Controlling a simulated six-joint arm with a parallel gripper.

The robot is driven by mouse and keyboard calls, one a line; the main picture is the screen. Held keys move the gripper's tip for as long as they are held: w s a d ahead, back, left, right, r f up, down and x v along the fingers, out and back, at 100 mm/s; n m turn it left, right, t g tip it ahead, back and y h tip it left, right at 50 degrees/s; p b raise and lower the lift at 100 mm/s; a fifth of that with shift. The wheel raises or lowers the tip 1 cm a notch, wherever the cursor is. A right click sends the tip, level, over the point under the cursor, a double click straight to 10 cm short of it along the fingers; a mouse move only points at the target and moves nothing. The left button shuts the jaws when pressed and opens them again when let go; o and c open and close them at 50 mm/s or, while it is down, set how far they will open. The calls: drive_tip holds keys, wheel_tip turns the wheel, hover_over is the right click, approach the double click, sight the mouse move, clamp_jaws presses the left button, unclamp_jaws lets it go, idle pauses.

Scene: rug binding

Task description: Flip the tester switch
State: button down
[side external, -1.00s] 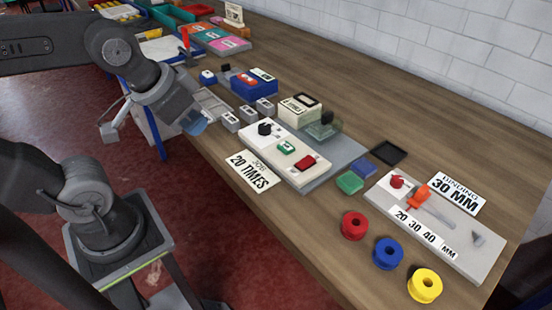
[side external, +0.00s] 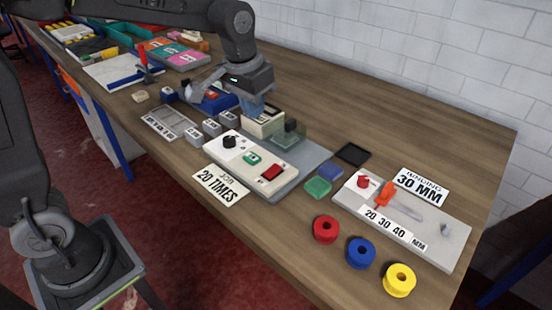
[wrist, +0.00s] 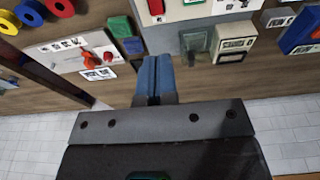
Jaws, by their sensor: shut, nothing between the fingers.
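The white switch panel (side external: 218,153) lies mid-table, with a black knob (side external: 229,142), a green button (side external: 252,158) and a red rocker switch (side external: 271,173) at its right end. The rocker also shows at the top edge of the wrist view (wrist: 157,6). Which way it is tipped is too small to tell. My gripper (side external: 256,108) is shut and empty, its blue fingers pointing down by the cream box (side external: 266,124), behind the panel and apart from the rocker. The fingertips show in the wrist view (wrist: 153,75).
A clear greenish block (side external: 290,134) stands behind the panel. Green (side external: 318,186) and blue (side external: 331,172) blocks lie to its right, then a grey board (side external: 445,223) with an orange lever (side external: 386,192). Several coloured rolls line the front edge. Bare wood lies behind, before the wall.

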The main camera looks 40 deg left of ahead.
sight(276, 167)
drive_tip(key=shift+g, duration=0.4)
drive_tip(key=w+f, duration=0.1)
drive_tip(key=w, duration=0.1)
drive_tip(key=w+d+f, duration=0.1)
drive_tip(key=w, duration=0.1)
drive_tip(key=shift+f, duration=0.4)
drive_tip(key=f, duration=0.4)
drive_tip(key=w+f, duration=0.1)
drive_tip(key=f, duration=0.9)
drive_tip(key=shift+w, duration=0.25)
drive_tip(key=shift+f, duration=0.3)
drive_tip(key=shift+s, duration=0.1)
